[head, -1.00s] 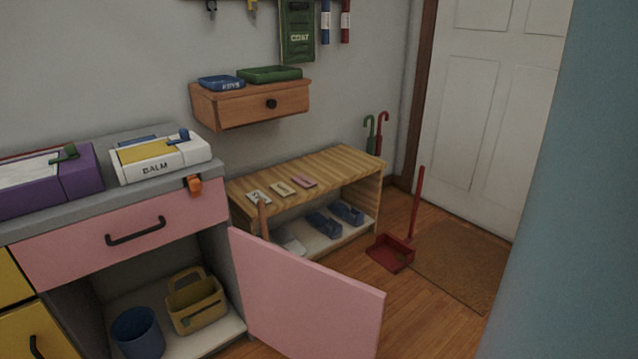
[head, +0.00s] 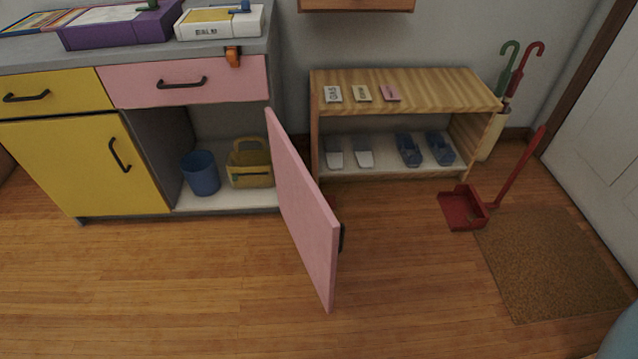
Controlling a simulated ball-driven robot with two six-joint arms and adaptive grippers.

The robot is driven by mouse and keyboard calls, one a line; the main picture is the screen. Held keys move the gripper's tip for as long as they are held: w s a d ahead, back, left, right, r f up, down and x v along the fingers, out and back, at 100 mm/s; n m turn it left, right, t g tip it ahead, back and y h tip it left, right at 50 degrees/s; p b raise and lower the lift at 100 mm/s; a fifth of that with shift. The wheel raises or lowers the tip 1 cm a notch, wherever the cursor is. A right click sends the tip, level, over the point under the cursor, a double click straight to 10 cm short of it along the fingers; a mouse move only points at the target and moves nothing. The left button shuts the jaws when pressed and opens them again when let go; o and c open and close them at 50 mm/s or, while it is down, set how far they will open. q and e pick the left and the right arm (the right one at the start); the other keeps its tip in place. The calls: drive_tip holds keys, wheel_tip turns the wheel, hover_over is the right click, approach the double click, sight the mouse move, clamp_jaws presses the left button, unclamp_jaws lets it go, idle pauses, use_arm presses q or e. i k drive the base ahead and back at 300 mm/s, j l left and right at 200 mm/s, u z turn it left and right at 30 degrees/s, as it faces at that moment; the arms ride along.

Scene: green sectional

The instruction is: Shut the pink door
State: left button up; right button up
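The pink door (head: 300,215) stands wide open, swung out from the right side of the grey cabinet (head: 160,140) into the room. Its dark handle (head: 342,237) shows at the far right edge of the door, on its outer face. Inside the open compartment are a blue bucket (head: 201,174) and a yellow caddy (head: 250,165), both behind the door's swing. Neither of my grippers shows in the head view.
A pink drawer (head: 215,83) and a yellow door (head: 75,160) are shut. A wooden shoe bench (head: 400,95) stands right of the pink door. A red dustpan (head: 463,208) and a brown mat (head: 550,262) lie further right. The wooden floor in front is clear.

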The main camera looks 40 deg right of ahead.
sight(316, 231)
drive_tip(key=l+u, duration=0.35)
drive_tip(key=l, duration=1.3)
drive_tip(key=i+l, duration=0.1)
drive_tip(key=l, duration=0.25)
drive_tip(key=i+l, duration=0.1)
drive_tip(key=l, duration=0.25)
